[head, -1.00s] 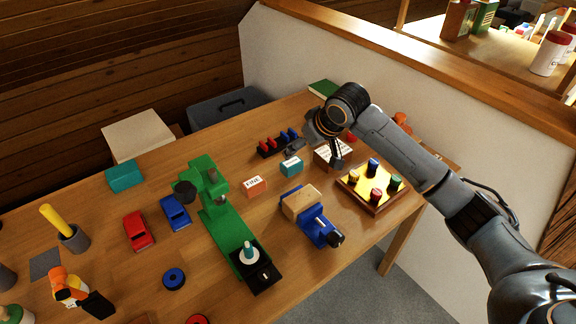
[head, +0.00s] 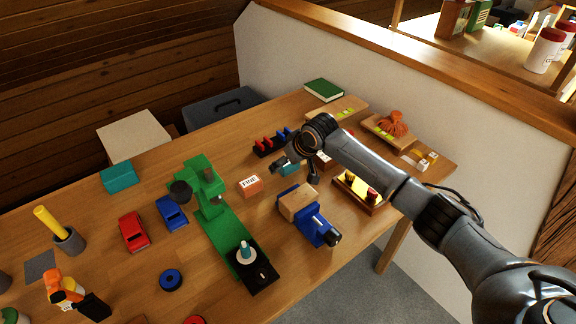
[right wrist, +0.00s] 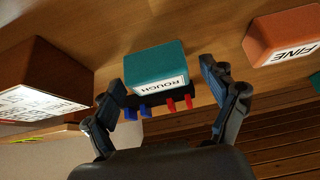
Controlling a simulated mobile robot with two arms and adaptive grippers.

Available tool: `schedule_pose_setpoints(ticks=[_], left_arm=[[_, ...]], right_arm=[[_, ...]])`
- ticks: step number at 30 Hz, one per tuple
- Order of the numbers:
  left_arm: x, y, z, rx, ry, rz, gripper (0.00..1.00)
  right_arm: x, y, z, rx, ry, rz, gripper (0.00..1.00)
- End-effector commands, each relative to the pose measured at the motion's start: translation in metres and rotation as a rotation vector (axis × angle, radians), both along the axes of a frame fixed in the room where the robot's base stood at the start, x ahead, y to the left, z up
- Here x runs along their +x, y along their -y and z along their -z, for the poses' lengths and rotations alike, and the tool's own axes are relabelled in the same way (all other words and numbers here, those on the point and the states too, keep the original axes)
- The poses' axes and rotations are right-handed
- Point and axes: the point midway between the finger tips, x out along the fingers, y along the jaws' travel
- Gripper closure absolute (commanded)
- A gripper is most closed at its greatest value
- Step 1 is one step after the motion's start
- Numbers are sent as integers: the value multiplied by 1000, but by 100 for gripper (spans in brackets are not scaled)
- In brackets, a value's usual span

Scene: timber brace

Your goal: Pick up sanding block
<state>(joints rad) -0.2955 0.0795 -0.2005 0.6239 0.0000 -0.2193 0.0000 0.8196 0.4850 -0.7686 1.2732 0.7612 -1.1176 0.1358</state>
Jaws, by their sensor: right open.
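A teal sanding block labelled ROUGH (right wrist: 155,68) sits on the workbench. In the head view this teal block (head: 290,169) is partly covered by my right gripper (head: 296,174). In the right wrist view the right gripper (right wrist: 161,76) is open, with one finger on each side of the block; a gap shows on the right side. An orange block labelled FINE (right wrist: 284,38) lies to the right in the wrist view; in the head view it (head: 250,185) is left of the teal block. My left gripper is not in view.
A rack with red and blue pieces (head: 268,146) stands just behind the teal block. A blue vise with a wooden block (head: 298,203) is in front. A brown box with a white label (right wrist: 45,85) is close to one finger. A green press (head: 222,220) stands left.

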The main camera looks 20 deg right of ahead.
Motion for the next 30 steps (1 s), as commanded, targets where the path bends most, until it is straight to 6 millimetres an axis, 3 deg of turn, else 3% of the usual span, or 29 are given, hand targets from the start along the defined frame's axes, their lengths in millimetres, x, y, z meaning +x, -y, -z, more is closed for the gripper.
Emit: schedule_pose_setpoints(ticks=[3, 12, 23, 30], left_arm=[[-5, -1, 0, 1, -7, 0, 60], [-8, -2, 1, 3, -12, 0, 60], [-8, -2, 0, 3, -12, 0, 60], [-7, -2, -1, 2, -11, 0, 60]], right_arm=[[0, 0, 0, 0, 0, 0, 15], [0, 0, 0, 0, -1, 0, 73], [0, 1, -4, 0, -1, 0, 73], [1, 0, -34, 1, 3, -1, 73]])
